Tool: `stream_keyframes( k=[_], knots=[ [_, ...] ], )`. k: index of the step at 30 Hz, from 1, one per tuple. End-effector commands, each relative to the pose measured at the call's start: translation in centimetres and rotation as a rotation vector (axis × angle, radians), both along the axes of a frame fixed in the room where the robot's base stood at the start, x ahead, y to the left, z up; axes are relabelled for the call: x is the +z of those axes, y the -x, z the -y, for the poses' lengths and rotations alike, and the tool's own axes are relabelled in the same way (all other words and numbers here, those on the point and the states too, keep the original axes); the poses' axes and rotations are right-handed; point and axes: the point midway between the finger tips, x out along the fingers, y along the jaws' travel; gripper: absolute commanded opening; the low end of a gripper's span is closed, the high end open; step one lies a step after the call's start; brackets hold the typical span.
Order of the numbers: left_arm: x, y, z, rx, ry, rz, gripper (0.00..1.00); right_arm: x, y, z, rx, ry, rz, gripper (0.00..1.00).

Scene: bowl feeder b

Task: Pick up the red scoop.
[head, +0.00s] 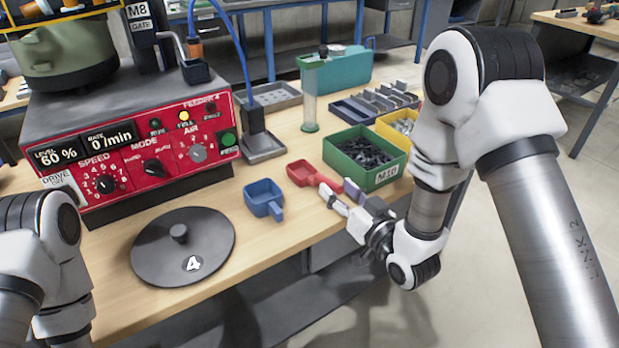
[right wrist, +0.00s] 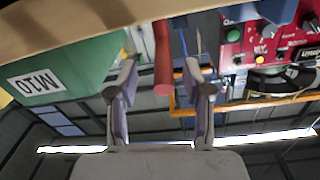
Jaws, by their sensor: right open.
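The red scoop (head: 303,173) lies on the wooden table, its handle pointing toward my right gripper (head: 339,189). My right gripper is open, with its fingertips at the handle's near end. In the right wrist view, the red handle (right wrist: 163,62) shows between the two spread fingers of the gripper (right wrist: 161,80), with gaps on both sides. I cannot tell how deep the handle sits between them. The scoop's bowl is hidden in that view. My left arm shows at the lower left of the head view, but its gripper is out of view.
A blue scoop (head: 264,199) lies left of the red one. A green bin (head: 365,168) marked M10, full of dark parts, stands close to the right gripper. A red control panel (head: 135,150) stands behind.

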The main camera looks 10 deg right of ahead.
Motion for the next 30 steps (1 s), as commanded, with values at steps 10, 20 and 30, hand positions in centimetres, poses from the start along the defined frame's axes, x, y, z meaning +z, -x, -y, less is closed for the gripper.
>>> stream_keyframes(
  k=[10,20,30],
  knots=[
    [0.0,0.0,0.0,0.001,0.0,0.0,0.54,-0.4,-4.2,-1.6,0.001,-0.001,0.0,0.5],
    [0.0,0.0,0.0,0.001,0.0,0.0,0.54,-0.4,-4.1,-1.6,0.0,-0.001,0.0,0.0],
    [0.1,0.0,0.0,0.001,0.0,0.0,0.54,0.0,-4.1,-1.6,0.001,-0.001,0.002,0.0]
  ],
)
